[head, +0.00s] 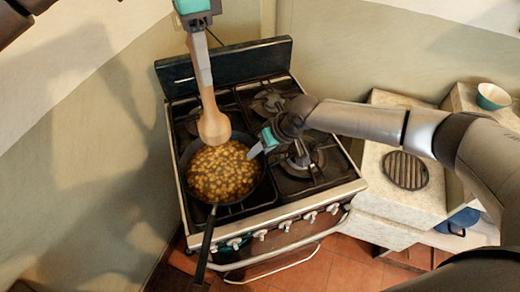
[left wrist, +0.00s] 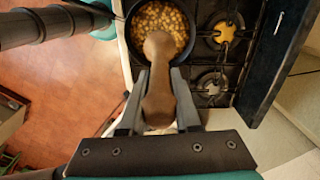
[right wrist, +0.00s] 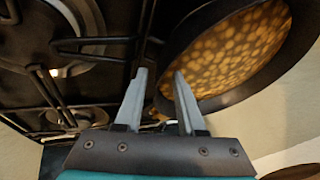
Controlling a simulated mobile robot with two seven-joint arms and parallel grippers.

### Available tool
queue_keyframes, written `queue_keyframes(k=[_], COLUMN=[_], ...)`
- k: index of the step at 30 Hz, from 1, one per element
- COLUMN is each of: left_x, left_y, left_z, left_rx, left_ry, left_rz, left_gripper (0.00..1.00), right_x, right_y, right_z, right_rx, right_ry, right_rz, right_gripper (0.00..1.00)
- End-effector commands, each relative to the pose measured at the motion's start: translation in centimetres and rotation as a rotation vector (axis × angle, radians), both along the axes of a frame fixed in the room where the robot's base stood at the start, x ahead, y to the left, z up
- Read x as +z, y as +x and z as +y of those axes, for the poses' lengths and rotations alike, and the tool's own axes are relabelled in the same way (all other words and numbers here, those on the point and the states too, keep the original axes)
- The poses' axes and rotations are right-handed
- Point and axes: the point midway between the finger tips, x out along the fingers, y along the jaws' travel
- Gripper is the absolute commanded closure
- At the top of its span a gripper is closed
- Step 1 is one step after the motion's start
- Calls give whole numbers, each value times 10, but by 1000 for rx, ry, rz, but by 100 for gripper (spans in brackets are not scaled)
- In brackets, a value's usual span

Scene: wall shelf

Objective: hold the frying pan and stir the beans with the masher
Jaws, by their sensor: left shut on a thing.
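The black frying pan (head: 184,160) sits on the stove's front left, full of beans (head: 225,175) in sauce; its handle (head: 206,245) points toward the front. My left gripper (head: 204,78) is shut on the wooden masher (head: 214,125), which hangs down with its broad end over the far part of the beans. The left wrist view shows the masher (left wrist: 158,75) between the fingers; whether it touches the beans is unclear. My right gripper (head: 256,151) is open at the pan's right rim. In the right wrist view its fingers (right wrist: 160,85) are apart, one overlapping the pan wall (right wrist: 185,50).
The stove (head: 300,200) has several other burners, bare, with black grates right of and behind the pan. A counter (head: 385,205) with a round grate (head: 406,170) and a teal bowl (head: 493,96) stand at right. A wall lies close on the left.

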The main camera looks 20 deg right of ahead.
Motion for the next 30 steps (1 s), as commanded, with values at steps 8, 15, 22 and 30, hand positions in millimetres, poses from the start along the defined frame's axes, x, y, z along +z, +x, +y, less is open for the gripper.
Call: queue_keyframes(k=[8,15,22,30], left_x=[1,1,1,1], left_y=[0,0,0,0], left_z=[0,0,0,0], left_rx=[0,0,0,0], left_ry=[-1,-1,-1,-1], left_rz=[-1,-1,-1,-1], left_gripper=[100,100,100,100], right_x=[0,0,0,0], right_y=[0,0,0,0], right_z=[0,0,0,0], right_rx=[0,0,0,0], right_ry=[0,0,0,0], right_rz=[0,0,0,0], right_gripper=[82,100,100,100])
